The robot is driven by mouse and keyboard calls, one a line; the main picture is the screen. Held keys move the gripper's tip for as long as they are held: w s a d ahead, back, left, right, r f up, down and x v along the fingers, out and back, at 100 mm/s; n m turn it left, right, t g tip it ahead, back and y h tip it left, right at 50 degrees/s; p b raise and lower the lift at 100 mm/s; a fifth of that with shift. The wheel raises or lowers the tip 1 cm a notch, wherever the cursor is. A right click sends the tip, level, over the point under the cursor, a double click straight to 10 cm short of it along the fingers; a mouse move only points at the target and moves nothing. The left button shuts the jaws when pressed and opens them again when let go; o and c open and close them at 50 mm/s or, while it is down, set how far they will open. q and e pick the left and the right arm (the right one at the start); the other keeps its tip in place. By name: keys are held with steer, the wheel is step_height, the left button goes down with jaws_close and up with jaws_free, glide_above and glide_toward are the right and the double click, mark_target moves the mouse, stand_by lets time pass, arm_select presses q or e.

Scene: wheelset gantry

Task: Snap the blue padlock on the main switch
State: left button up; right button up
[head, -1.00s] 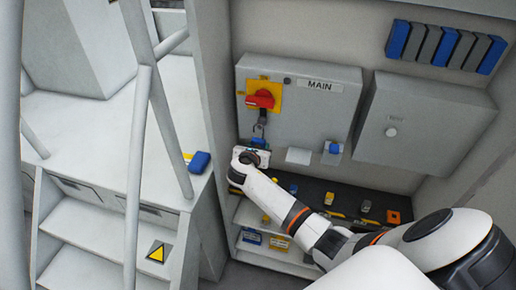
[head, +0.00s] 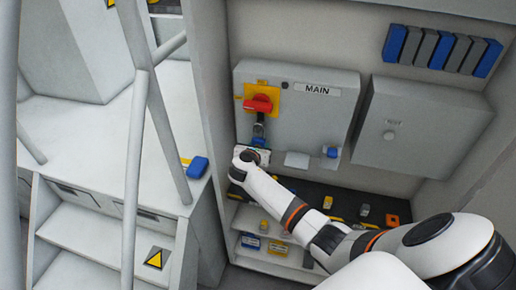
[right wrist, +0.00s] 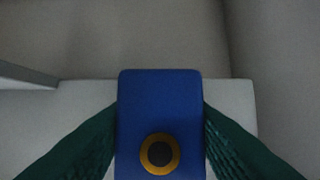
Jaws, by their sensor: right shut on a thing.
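The main switch (head: 259,104) is a red rotary handle on a yellow plate, on the front of the grey box labelled MAIN. A dark tab with a grey metal part hangs below the handle. My right gripper (head: 258,144) is just below the switch, mostly hidden behind its own wrist. It is shut on the blue padlock, whose blue body with a yellow ring around a dark centre fills the middle of the right wrist view (right wrist: 160,100) between green fingers. The shackle is close under the switch tab; I cannot tell whether it passes through. My left gripper is not in view.
A second grey box (head: 420,125) with a knob is at right, below a row of blue and grey blocks (head: 440,50). A blue item (head: 331,152) is at the main box's lower edge. Below is a shelf with several small items. Steps and rails stand left.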

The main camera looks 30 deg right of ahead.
steer(key=shift+w+d, duration=0.15)
steer(key=o, duration=1.1)
steer(key=b+v, duration=0.1)
steer(key=v, duration=1.1)
steer(key=shift+b, duration=0.3)
